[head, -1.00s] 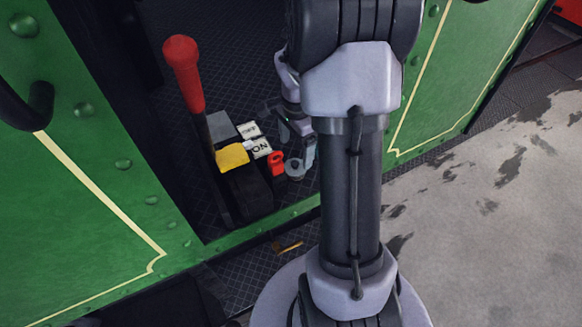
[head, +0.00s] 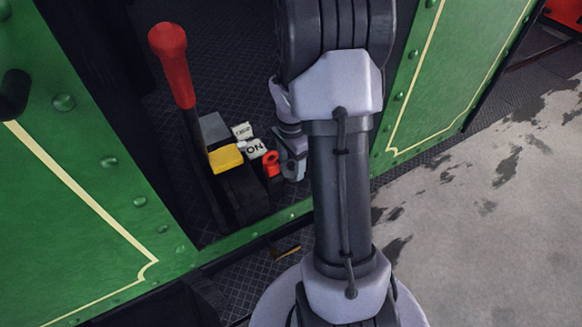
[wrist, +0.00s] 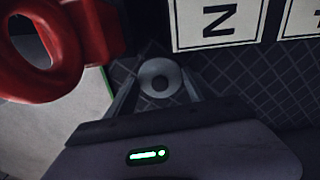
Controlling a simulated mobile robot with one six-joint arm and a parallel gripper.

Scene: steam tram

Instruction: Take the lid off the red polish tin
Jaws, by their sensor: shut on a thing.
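A grey round piece with a paler round centre (wrist: 152,67), looking like a lid seen from above, is between the two fingers of my gripper (wrist: 160,86) in the wrist view. The fingers are closed on its sides. No red tin wall shows below it, so I cannot tell whether it sits on the tin. In the head view my gripper (head: 293,168) is low over the dark cab floor, right of a red piece with a ring-shaped top (head: 271,163), and hides the grey piece. That red piece is large at left in the wrist view (wrist: 78,65).
A red-handled lever (head: 168,45), a yellow block (head: 226,158) and white lettered plates (head: 256,148) stand to the left. The green cab side (head: 410,110) rises close on the right. A small yellow-brown object (head: 288,252) lies lower down. Patterned floor is clear behind.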

